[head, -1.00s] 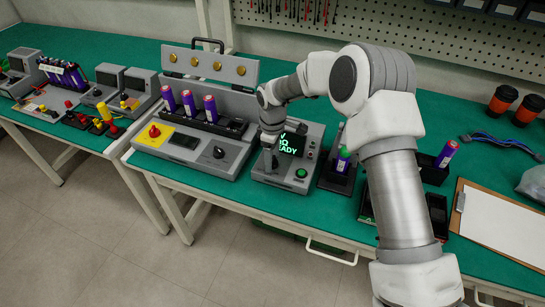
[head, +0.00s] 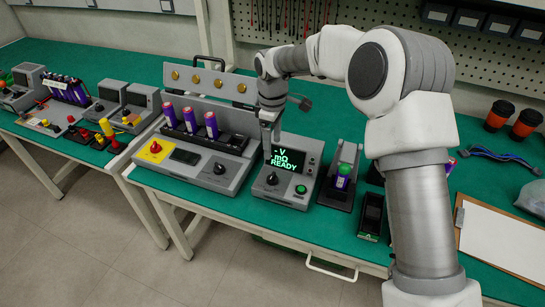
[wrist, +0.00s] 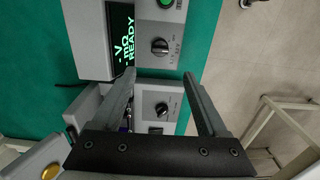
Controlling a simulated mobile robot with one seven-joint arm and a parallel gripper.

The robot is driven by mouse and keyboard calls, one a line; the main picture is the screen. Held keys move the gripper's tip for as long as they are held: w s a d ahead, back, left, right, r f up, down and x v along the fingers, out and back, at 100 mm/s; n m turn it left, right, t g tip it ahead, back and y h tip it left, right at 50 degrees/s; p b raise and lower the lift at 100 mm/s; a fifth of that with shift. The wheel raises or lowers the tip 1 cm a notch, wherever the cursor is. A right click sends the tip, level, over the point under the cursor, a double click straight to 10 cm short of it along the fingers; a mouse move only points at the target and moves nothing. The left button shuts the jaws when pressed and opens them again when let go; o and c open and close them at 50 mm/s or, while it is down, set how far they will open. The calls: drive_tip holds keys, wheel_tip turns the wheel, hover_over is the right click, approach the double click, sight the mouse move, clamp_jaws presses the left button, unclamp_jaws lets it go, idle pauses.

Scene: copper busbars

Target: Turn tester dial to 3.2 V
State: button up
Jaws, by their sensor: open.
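The tester (head: 290,195) is a grey box with a lit screen reading "-V, -mΩ, READY" in green. Its black dial (head: 272,178) sits at the left of the front panel, beside a green button (head: 301,189). In the wrist view the dial (wrist: 160,46) shows a pale mark and small printed labels, too small to read surely. My gripper (head: 268,145) is above and behind the dial, apart from it. In the wrist view my gripper (wrist: 158,75) has its fingers spread, with nothing between the tips; the tester dial lies beyond them.
A grey station (head: 195,175) with a yellow panel, red knob and its own black dial stands left of the tester, with several purple cells on it. A black stand (head: 341,180) with a cell is close on the right. A clipboard (head: 500,235) lies further right.

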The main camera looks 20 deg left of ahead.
drive_tip(key=shift+r, duration=2.15)
drive_tip(key=s+d+r+m+t+p, duration=0.15)
drive_tip(key=s+d+r+m, duration=0.3)
drive_tip(key=d+r, duration=0.5)
drive_tip(key=s+d+r+m+t, duration=0.2)
drive_tip(key=s+d+r+m, duration=0.3)
drive_tip(key=d+r, duration=0.4)
drive_tip(key=s+d+f+m+t+p, duration=0.1)
drive_tip(key=s+d+m+t, duration=0.1)
drive_tip(key=s+d+m, duration=0.5)
drive_tip(key=s+d, duration=0.6)
drive_tip(key=s, duration=0.4)
drive_tip(key=shift+s+f+m, duration=0.2)
drive_tip(key=shift+m, duration=0.15)
